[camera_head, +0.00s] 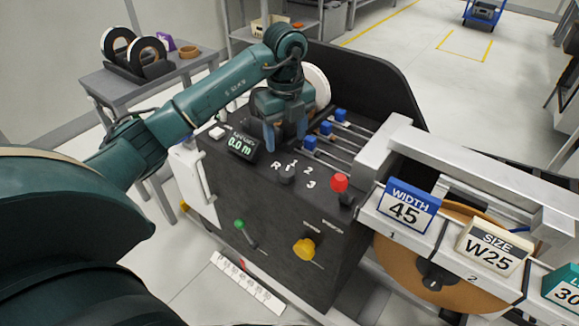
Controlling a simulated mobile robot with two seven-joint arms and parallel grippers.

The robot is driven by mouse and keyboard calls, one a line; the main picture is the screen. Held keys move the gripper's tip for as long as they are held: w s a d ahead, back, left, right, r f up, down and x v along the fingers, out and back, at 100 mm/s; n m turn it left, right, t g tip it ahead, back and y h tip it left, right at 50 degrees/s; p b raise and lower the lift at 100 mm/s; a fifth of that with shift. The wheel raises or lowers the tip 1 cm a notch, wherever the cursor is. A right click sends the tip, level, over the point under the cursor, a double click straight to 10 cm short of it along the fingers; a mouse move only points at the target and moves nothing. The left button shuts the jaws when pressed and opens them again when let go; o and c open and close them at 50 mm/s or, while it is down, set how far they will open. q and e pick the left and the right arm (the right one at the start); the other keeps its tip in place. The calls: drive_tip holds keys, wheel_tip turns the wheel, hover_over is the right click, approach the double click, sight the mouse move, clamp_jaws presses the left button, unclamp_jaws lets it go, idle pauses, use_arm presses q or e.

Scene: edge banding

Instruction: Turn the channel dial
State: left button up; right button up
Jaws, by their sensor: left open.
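The channel dial (287,179) is a small dark knob on the sloped top of the black machine (275,215). White marks R, 1, 2 and 3 stand around it. I cannot tell which mark it points to. My left gripper (286,139) is open and points down, above the panel on the far side of the dial. Its fingers are apart from the dial, with nothing seen between them. My right gripper is not in view.
A display (241,143) reading 0.0 m sits left of the dial. Blue-capped sliders (311,144) and a red knob (340,183) stand to its right. A green lever (240,224) and a yellow knob (304,249) are on the front. A white disc rises behind my gripper.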

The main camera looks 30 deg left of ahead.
sight(286, 171)
use_arm(q)
wheel_tip(286, 171, down, 10)
idle(0.3)
drive_tip(key=c, duration=1)
